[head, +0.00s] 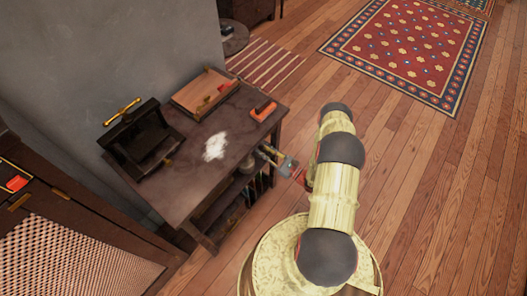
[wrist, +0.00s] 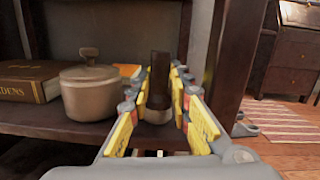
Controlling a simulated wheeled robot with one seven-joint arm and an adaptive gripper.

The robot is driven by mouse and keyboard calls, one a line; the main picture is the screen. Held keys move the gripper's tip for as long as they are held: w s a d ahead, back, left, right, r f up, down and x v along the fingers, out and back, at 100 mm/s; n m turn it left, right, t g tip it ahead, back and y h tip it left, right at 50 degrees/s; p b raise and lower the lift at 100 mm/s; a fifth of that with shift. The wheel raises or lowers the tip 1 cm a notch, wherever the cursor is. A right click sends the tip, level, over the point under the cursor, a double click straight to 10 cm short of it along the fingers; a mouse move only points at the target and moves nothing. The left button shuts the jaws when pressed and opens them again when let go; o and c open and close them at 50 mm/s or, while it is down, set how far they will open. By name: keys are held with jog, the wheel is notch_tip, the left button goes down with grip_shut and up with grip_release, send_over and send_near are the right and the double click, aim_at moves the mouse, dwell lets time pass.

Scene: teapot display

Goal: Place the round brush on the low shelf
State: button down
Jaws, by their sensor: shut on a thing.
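The round brush (wrist: 159,82) has a dark upright handle and a paler round base. In the wrist view it stands between the yellow-padded fingers of my gripper (wrist: 158,104), which is shut on it. The brush is upright over the low shelf (wrist: 45,118); I cannot tell whether its base touches the board. In the head view my gripper (head: 268,153) reaches in at the right side of the dark table, and the brush cannot be made out there.
A lidded pot (wrist: 88,92) stands on the shelf left of the brush, beside a thick book (wrist: 28,82). A dark table leg (wrist: 234,70) is close on the right. The tabletop (head: 190,185) above holds a black box, a tray and an orange-handled tool.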

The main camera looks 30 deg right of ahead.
jog(key=c, duration=1.9)
grip_release()
jog(key=shift+r, duration=0.1)
jog(key=shift+s+d, duration=0.15)
jog(key=shift+s, duration=0.15)
jog(key=p+v, duration=0.3)
jog(key=v, duration=0.8)
jog(key=shift+s, duration=0.2)
